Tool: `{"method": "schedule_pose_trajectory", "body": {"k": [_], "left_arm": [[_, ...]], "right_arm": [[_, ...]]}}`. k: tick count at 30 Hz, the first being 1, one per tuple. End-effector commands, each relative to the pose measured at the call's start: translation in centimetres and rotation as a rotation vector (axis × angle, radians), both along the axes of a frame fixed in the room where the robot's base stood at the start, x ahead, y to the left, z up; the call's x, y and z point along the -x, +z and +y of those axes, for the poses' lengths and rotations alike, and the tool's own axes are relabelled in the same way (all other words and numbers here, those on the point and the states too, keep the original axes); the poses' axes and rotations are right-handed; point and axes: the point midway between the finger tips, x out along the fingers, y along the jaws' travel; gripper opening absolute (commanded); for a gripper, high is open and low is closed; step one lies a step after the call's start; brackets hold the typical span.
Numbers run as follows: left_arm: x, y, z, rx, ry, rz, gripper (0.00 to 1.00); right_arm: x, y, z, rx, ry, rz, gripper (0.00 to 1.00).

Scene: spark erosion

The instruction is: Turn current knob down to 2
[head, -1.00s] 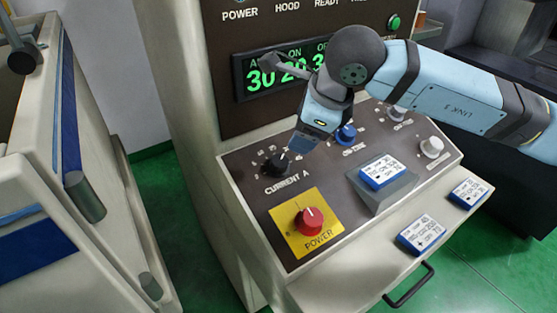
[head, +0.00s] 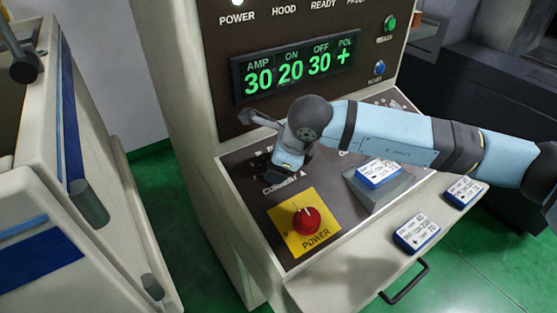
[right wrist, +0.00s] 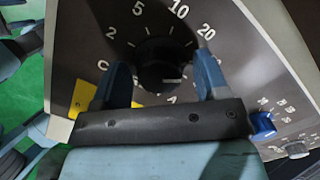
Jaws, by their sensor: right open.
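In the head view my right gripper (head: 268,166) is down at the panel and hides most of the knob. The green display (head: 300,70) reads AMP 30, ON 20, OFF 30, POL +. My left gripper is not in view.
A red power knob (head: 307,220) on a yellow plate (head: 289,240) lies just in front. A blue-edged card (head: 379,172) rests on a grey stand to the right. More cards, such as one (head: 417,232), lie on the front ledge. A blue knob (right wrist: 262,125) is close by.

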Motion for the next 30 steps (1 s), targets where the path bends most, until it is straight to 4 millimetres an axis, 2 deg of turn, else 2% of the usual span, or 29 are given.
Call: {"method": "schedule_pose_trajectory", "body": {"k": [2, 8, 20, 30], "left_arm": [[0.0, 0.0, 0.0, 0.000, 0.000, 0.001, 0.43], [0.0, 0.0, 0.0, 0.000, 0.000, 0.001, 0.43], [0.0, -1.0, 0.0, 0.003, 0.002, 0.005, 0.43], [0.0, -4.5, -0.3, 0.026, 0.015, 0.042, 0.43]], "right_arm": [[0.0, 0.0, 0.0, 0.000, 0.000, 0.000, 0.65], [0.0, 0.0, 0.0, 0.000, 0.000, 0.000, 0.19], [0.0, -0.2, 0.0, 0.014, 0.043, -0.010, 0.18], [-0.1, -0.7, 0.0, 0.081, 0.263, -0.055, 0.18]]}}
